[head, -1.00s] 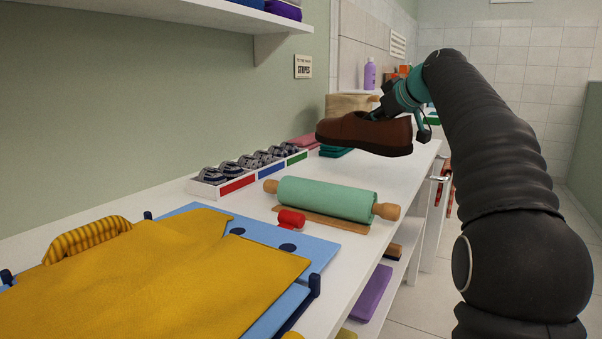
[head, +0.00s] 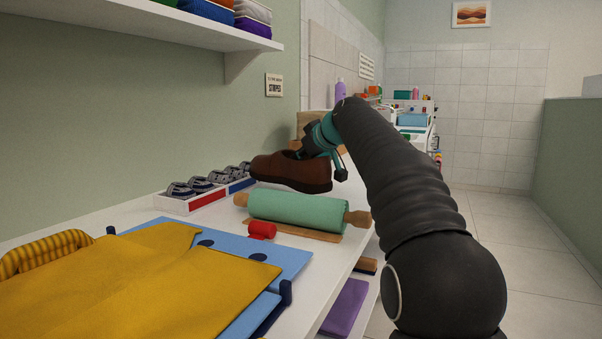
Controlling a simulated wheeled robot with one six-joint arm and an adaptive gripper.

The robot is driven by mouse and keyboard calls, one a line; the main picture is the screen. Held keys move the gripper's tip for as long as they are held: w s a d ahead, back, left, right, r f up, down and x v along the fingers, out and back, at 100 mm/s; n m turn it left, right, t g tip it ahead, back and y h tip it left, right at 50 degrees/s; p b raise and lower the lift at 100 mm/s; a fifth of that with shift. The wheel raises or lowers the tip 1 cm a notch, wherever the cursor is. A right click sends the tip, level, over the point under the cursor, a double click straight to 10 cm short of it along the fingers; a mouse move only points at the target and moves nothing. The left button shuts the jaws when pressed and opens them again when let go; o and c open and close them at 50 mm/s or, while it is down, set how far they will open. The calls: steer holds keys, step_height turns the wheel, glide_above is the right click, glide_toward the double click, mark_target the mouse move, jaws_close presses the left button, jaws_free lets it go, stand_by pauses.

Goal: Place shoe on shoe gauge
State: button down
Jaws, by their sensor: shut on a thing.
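A brown shoe (head: 288,172) with a dark sole hangs in the head view, above the far part of the white counter, behind the green roll. It is roughly level, with its toe to the left. My gripper (head: 312,150) is shut on it at the opening near the heel. The fingertips are partly hidden by the shoe and by the gripper itself. I cannot make out a shoe gauge in this view. My arm and the shoe cover part of the far counter.
A green roll with wooden handles (head: 295,210) lies on the counter, with a red cylinder (head: 262,230) before it. A divided tray (head: 172,204) stands at the wall. Yellow cloth (head: 130,295) covers a blue board (head: 295,262). Open floor (head: 505,270) lies at the right.

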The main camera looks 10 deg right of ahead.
steer(key=shift+f+b, duration=0.6)
steer(key=shift+f, duration=1.25)
steer(key=shift+f, duration=0.15)
steer(key=c, duration=1.2)
jaws_free()
steer(key=shift+c, duration=0.2)
